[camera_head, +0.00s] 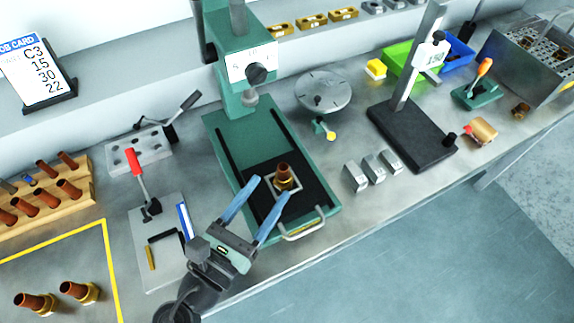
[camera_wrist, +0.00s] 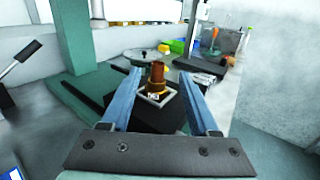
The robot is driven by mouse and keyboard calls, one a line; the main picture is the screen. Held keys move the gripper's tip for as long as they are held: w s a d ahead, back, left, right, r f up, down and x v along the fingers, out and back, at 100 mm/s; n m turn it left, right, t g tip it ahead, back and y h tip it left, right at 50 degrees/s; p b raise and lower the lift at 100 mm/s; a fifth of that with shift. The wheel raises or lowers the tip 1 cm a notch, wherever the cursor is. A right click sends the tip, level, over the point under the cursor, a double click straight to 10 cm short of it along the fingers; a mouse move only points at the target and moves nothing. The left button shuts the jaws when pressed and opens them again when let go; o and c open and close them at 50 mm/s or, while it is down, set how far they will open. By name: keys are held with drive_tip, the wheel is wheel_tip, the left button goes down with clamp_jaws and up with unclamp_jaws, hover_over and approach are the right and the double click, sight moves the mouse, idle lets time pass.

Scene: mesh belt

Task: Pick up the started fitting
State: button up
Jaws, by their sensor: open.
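The started fitting (camera_head: 284,176), a copper-brown tube in a brass-coloured base, stands upright in a pale square holder on the black plate of the green press (camera_head: 222,140). In the wrist view the fitting (camera_wrist: 157,78) stands ahead, between the lines of my two blue fingers. My gripper (camera_head: 266,188) is open and empty, its fingertips just short of the fitting on the near side. It also shows in the wrist view (camera_wrist: 160,80), one finger on each side. Whether a finger touches the holder cannot be told.
A metal handle (camera_head: 305,225) stands at the press's front edge. A red-handled clamp (camera_head: 140,175) is to the left. Two similar fittings (camera_head: 80,292) stand inside a yellow outline. Small grey blocks (camera_head: 374,168) and a black-based gauge stand (camera_head: 412,135) are to the right.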

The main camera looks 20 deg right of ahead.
sight(281, 172)
drive_tip(key=x, duration=0.4)
drive_tip(key=shift+d+f, duration=0.1)
drive_tip(key=shift+d, duration=0.1)
drive_tip(key=shift+p+x, duration=0.65)
drive_tip(key=shift+x, duration=2.1)
drive_tip(key=shift+w+a, duration=0.1)
drive_tip(key=shift+w, duration=0.05)
clamp_jaws()
drive_tip(key=shift+r, duration=0.25)
